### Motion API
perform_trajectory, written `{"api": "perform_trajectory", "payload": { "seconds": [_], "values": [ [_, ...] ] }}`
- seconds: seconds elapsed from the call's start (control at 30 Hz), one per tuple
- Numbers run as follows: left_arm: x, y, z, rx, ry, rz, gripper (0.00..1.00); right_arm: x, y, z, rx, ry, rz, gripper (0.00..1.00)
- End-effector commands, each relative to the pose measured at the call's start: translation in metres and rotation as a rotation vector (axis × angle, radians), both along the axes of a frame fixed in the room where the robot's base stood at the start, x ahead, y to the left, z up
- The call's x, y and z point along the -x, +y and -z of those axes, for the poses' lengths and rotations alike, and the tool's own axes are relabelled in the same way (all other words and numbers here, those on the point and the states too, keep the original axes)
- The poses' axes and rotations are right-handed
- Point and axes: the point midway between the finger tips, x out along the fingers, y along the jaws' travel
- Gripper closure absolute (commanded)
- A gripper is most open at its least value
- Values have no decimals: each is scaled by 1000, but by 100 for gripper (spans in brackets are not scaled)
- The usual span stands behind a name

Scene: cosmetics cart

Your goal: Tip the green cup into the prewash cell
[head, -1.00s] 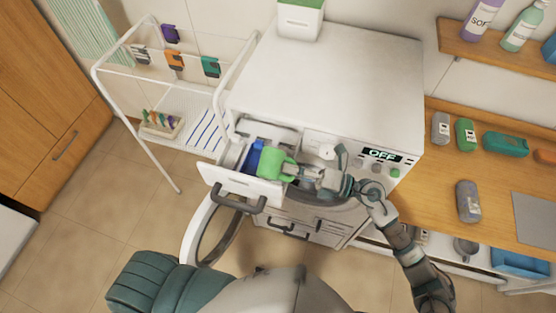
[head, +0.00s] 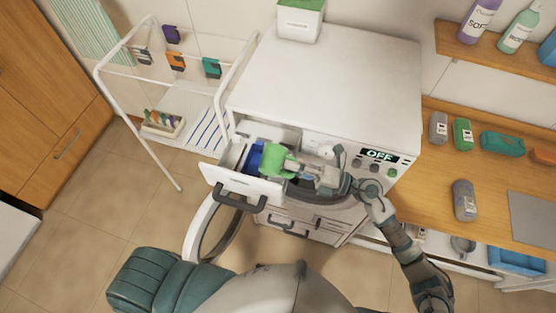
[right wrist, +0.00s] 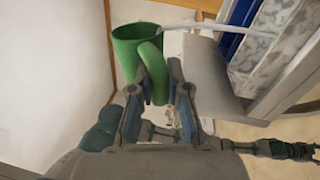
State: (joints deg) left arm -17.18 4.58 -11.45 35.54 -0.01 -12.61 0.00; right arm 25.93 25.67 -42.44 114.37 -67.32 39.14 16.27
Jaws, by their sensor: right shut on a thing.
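The green cup (head: 277,161) is over the open detergent drawer (head: 243,187) at the front left of the washer. My right gripper (head: 299,172) is shut on the cup's handle from the right, and the grip also shows in the right wrist view (right wrist: 158,85). There the green cup (right wrist: 138,55) shows its open mouth and leans somewhat. The drawer has a blue part (head: 255,156) just left of the cup. I cannot tell which compartment is the prewash cell, as the cup and gripper hide part of the drawer. My left gripper is not in view.
The white washer (head: 335,75) carries a white and green box (head: 300,20). Its round door (head: 208,232) stands open below the drawer. A white rack (head: 150,90) stands left. A wooden counter (head: 485,215) with several bottles is on the right.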

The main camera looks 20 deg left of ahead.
Motion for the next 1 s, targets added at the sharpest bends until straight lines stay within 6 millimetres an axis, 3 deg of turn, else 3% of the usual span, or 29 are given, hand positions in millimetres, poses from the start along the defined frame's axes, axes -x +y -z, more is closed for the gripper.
{"api": "perform_trajectory", "payload": {
  "seconds": [1.0],
  "values": [
    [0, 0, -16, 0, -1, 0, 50, 0, 0, 7, -7, 122, 0, 100]
  ]
}}
